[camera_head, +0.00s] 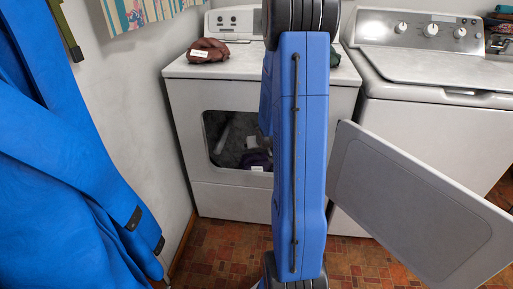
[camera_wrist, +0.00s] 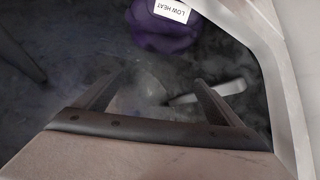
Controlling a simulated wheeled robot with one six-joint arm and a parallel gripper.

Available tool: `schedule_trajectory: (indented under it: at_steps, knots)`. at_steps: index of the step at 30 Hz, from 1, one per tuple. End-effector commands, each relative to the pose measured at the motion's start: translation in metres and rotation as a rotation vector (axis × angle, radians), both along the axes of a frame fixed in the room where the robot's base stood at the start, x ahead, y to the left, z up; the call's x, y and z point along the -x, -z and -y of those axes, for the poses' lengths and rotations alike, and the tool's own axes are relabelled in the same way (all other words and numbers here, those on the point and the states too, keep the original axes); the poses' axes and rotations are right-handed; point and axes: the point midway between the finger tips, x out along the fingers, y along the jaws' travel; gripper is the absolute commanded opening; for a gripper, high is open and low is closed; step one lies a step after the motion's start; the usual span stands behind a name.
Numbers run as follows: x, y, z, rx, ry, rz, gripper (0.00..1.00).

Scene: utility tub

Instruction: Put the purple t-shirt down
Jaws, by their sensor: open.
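The purple t-shirt (camera_head: 262,158) lies bunched inside the dryer drum, partly hidden by my blue arm in the head view. It also shows at the top of the wrist view (camera_wrist: 158,32), with a white tag reading LOW HEAT on it. My gripper (camera_wrist: 155,92) is open, with its two fingers apart and no cloth between them. The shirt lies beyond the fingertips, with a visible gap. In the head view my gripper is hidden behind the arm.
The dryer (camera_head: 325,103) has its door (camera_head: 410,205) swung open to the right. A brown cloth (camera_head: 208,51) with a tag lies on top. A washing machine (camera_head: 440,95) stands to the right. The pale opening rim (camera_wrist: 285,90) is close on the right in the wrist view. Blue garments (camera_head: 60,150) hang at left.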

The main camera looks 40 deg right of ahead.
Motion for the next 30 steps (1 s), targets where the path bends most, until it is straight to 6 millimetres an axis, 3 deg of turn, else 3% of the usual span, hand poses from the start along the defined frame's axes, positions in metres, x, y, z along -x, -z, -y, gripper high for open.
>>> schedule_trajectory:
  at_steps: [12, 22, 26, 30]
  knots:
    - [0.033, -0.037, -0.017, 0.0, 0.0, 0.001, 0.89]
    - [0.042, -0.051, -0.024, 0.002, -0.002, -0.003, 0.89]
    - [0.045, -0.068, -0.041, 0.015, -0.014, -0.02, 0.89]
    - [0.053, -0.097, -0.071, 0.033, -0.038, -0.059, 0.89]
